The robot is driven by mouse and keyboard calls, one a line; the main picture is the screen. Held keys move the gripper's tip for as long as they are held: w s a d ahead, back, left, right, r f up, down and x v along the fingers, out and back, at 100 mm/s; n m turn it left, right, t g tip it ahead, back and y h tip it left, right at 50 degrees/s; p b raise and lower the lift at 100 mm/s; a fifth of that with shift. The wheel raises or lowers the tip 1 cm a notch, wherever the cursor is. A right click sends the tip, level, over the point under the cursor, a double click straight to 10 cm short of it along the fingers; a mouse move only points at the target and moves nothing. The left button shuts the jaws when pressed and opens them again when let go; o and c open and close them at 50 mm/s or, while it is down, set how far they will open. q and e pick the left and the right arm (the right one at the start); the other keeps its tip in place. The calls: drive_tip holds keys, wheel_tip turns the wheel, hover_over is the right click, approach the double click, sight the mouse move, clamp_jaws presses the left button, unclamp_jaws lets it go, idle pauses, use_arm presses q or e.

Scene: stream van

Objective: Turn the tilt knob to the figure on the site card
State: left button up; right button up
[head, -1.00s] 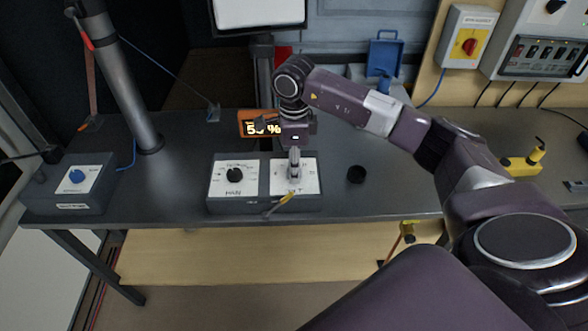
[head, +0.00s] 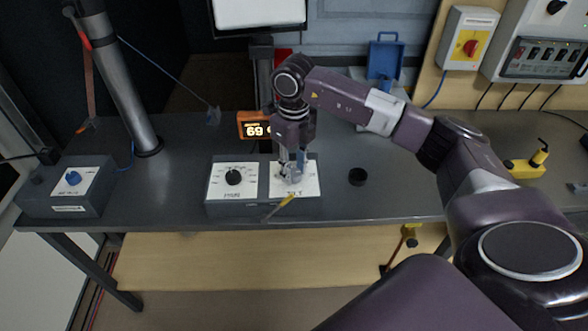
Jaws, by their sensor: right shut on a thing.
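The control box (head: 210,196) on the bench has a pan dial (head: 233,176) on the left and a white tilt plate (head: 309,187) on the right. My right gripper (head: 291,178) points down over the tilt plate and is shut on the tilt knob, which its fingers mostly hide. An orange display (head: 255,129) behind the box reads 69, its right end covered by my arm. I cannot make out a site card with a figure. My left gripper is not in view.
A yellow-handled tool (head: 280,206) lies against the box's front edge. A grey box with a blue knob (head: 73,178) is at the left, near a grey pole (head: 120,80). The bench between is clear.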

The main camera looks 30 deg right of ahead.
sight(294, 172)
drive_tip(key=shift+w+r+m, duration=0.1)
drive_tip(key=shift+r+m, duration=0.05)
drive_tip(key=shift+m, duration=0.15)
idle(0.4)
drive_tip(key=o, duration=1.2)
drive_tip(key=shift+c, duration=0.2)
wheel_tip(294, 172, up, 12)
